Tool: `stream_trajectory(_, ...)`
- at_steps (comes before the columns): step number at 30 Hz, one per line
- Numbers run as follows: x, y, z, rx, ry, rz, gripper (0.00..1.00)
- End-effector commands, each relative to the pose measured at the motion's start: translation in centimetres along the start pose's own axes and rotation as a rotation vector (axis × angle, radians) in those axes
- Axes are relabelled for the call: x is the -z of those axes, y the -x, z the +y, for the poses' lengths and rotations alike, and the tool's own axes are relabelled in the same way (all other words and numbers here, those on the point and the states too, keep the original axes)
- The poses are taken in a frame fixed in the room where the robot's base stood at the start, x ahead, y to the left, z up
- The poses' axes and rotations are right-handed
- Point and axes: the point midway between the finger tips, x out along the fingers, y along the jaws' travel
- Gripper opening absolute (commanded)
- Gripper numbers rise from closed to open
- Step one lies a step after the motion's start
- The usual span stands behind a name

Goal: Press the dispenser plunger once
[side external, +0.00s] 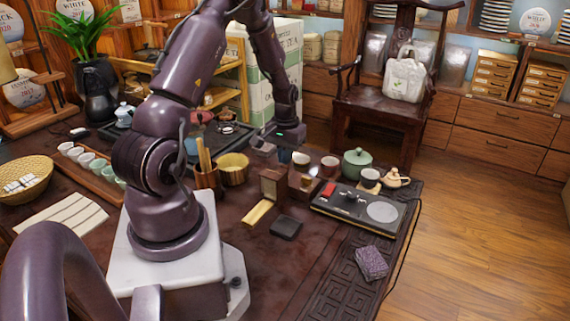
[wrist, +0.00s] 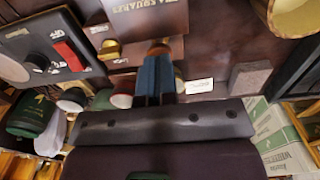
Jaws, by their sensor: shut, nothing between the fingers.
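The dispenser is a dark wooden box (side external: 273,186) standing on the table in the side view. In the wrist view its lettered face (wrist: 146,18), partly reading "SQUARES", is at the top. A brass knob (wrist: 110,47), which may be the plunger, shows beside it in the wrist view. My gripper (side external: 285,156) is shut and empty, pointing down just behind and above the box in the side view. In the wrist view my gripper's fingers (wrist: 158,50) are together, close to the box's lower edge. I cannot tell whether they touch it.
A wooden tool cup (side external: 206,178) and a yellow bowl (side external: 234,168) are to the left. A dark block (side external: 286,228) lies in front.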

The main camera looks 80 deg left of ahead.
Motion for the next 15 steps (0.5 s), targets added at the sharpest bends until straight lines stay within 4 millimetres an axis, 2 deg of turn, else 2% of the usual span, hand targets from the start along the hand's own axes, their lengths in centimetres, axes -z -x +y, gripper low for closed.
stream_trajectory(15,0.0,-1.6,0.0,0.000,0.000,0.000,0.00)
